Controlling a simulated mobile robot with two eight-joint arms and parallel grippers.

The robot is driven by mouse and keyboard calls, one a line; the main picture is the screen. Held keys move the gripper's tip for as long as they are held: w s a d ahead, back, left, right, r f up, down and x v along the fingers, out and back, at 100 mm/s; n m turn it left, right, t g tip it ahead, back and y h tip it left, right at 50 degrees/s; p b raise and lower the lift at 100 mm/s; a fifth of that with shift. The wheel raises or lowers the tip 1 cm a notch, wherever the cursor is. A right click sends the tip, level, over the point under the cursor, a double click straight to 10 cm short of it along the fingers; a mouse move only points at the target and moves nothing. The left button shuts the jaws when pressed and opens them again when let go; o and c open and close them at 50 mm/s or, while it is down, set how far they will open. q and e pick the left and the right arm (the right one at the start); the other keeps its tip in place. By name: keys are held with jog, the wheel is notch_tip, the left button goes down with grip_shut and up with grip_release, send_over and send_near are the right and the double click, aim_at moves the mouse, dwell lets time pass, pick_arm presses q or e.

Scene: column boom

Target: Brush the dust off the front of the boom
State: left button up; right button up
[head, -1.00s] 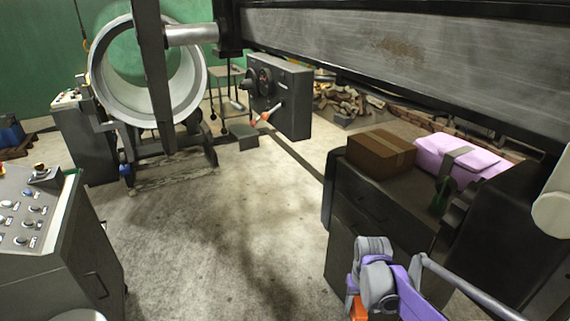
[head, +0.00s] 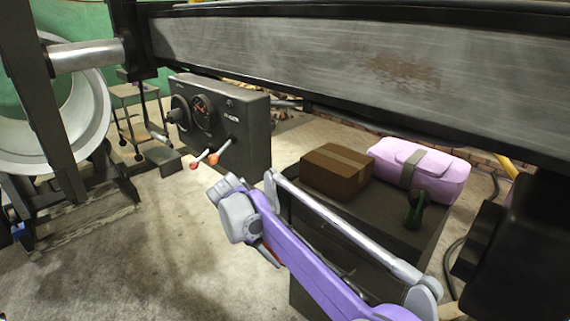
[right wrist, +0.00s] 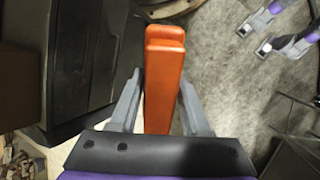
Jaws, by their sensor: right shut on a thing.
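The boom (head: 290,48) is a long grey metal beam with dark edges, running across the top of the head view. A brownish dusty patch (head: 402,72) lies on its front face, right of the middle. My right gripper (right wrist: 160,80) is shut on an orange handle (right wrist: 163,95), seen between its fingers in the right wrist view; no bristles show. In the head view my right arm reaches in from the lower right, below the boom and apart from it, and mostly hides the gripper. My left gripper is not in the head view.
A dark cabinet (head: 415,238) below the boom carries a brown box (head: 338,172), a pink case (head: 425,168) and a green bottle (head: 415,210). A large metal ring (head: 85,115) stands at left.

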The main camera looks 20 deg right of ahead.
jog(key=s+r+n+t+h, duration=0.2)
jog(key=r+n+t+h, duration=0.15)
jog(key=r, duration=1.15)
jog(key=s+d+r+n+t+h, duration=0.15)
jog(key=r+h, duration=0.25)
jog(key=r, duration=1)
jog(key=s+r+n+t+h, duration=0.2)
jog(key=r+n+t+h, duration=0.15)
jog(key=r, duration=1.15)
jog(key=shift+m, duration=0.45)
jog(key=x, duration=0.5)
jog(key=shift+w+d+r, duration=0.25)
jog(key=shift+w+r, duration=0.05)
jog(key=shift+w, duration=0.05)
jog(key=shift+p+x, duration=0.3)
jog(key=shift+x, duration=0.65)
jog(key=shift+s, duration=0.1)
